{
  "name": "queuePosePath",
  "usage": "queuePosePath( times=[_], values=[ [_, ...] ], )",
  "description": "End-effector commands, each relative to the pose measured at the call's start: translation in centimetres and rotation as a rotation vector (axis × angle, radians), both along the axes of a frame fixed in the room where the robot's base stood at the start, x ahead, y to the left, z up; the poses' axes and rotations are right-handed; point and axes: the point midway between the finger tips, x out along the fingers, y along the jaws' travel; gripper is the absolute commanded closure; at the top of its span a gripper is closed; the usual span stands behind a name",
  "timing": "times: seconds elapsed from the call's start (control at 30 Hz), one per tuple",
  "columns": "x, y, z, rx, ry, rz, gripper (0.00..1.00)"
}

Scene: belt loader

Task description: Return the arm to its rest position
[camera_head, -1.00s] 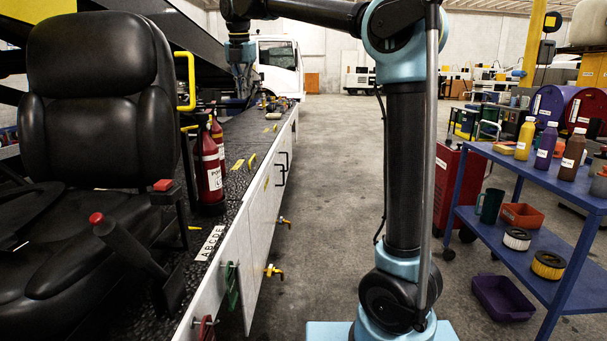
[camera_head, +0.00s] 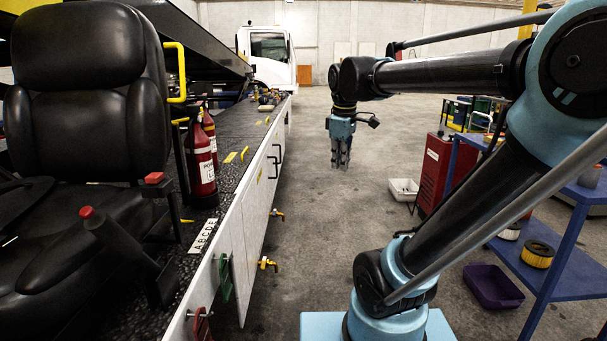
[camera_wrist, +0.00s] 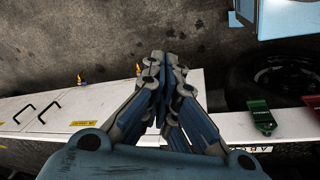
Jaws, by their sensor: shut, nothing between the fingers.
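My gripper (camera_head: 341,163) hangs pointing down over the open floor, to the right of the loader's white side panel in the head view. It is clear of everything around it. In the wrist view my gripper (camera_wrist: 166,58) has its fingertips together with nothing between them. My arm is bent, with its forearm running roughly level from the right side of the head view to the wrist.
The loader's white side (camera_head: 232,237) with yellow valves (camera_head: 268,264) runs along the left. A black seat (camera_head: 85,130) and fire extinguishers (camera_head: 201,160) stand there. A blue cart (camera_head: 560,285), a red cabinet (camera_head: 436,172) and a purple bin (camera_head: 493,287) are right. Floor between is clear.

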Motion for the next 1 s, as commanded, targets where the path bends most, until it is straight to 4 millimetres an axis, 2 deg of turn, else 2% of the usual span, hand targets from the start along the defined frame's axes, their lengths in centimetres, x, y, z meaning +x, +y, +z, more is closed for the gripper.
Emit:
queuePosePath(
  times=[0.03,0.2,0.4,0.5,0.6,0.7,1.0],
  values=[
    [-1.4,-1.3,-1.8,0.017,0.001,-0.088,1.00],
    [-5.8,-4.3,-7.6,0.077,0.003,-0.393,1.00],
    [-10.7,-6.8,-14.6,0.144,0.002,-0.736,1.00],
    [-12.6,-7.5,-17.4,0.171,0.003,-0.871,1.00],
    [-13.8,-7.9,-19.4,0.189,0.002,-0.964,1.00],
    [-14.5,-8.1,-20.4,0.199,0.002,-1.014,1.00],
    [-14.7,-8.1,-20.7,0.203,0.002,-1.030,1.00]
  ],
)
